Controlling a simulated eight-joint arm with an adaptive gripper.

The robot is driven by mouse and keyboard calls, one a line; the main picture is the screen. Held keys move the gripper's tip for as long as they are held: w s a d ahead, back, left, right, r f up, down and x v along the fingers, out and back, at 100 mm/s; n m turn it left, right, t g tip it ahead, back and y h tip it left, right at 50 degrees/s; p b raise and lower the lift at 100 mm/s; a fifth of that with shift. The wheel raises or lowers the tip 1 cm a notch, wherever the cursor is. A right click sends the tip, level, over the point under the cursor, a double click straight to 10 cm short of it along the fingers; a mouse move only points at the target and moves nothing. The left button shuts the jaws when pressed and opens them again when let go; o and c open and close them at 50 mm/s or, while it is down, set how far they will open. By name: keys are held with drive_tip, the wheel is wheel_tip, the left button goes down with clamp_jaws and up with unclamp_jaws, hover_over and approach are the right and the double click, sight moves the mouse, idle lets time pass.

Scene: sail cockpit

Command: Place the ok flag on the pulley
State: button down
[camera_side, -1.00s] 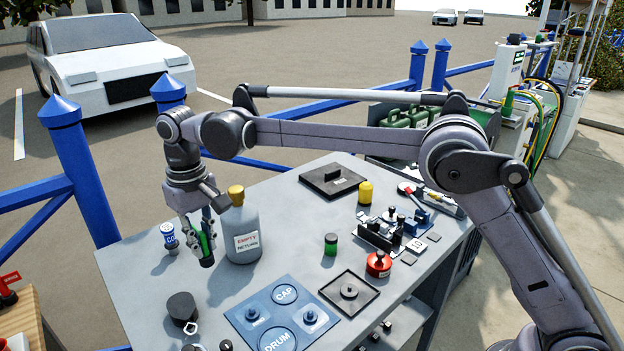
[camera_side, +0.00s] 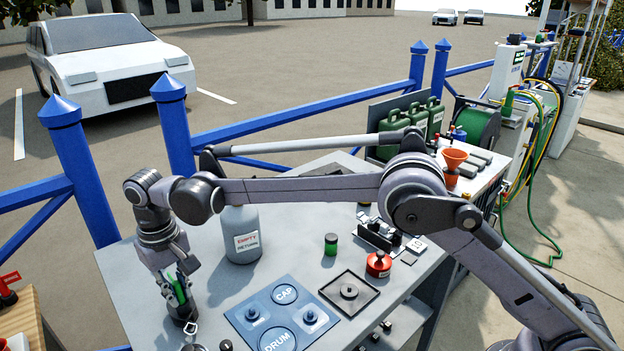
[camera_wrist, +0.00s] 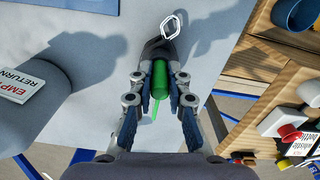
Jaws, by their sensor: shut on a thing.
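My gripper (camera_side: 178,294) is shut on a green rod-like piece, which I take to be the ok flag (camera_side: 179,291); its flag face is not clear. In the wrist view the green piece (camera_wrist: 160,80) sits between the fingertips (camera_wrist: 160,92). The dark round pulley (camera_side: 186,315) with a pale metal shackle (camera_wrist: 171,24) stands on the grey table's left front part. The gripper and the green piece are right above or at the pulley (camera_wrist: 153,47). I cannot tell whether they touch; the gripper hides part of it.
A grey bottle with an "EMPTY RETURN" label (camera_side: 243,240) stands right of my gripper. A blue panel marked CAP and DRUM (camera_side: 262,318) lies further right, with a black square tray (camera_side: 367,296) beyond. A wooden stand (camera_wrist: 262,104) is off the table's left side.

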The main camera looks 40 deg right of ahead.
drive_tip(key=shift+f, duration=0.15)
drive_tip(key=c, duration=1.3)
unclamp_jaws()
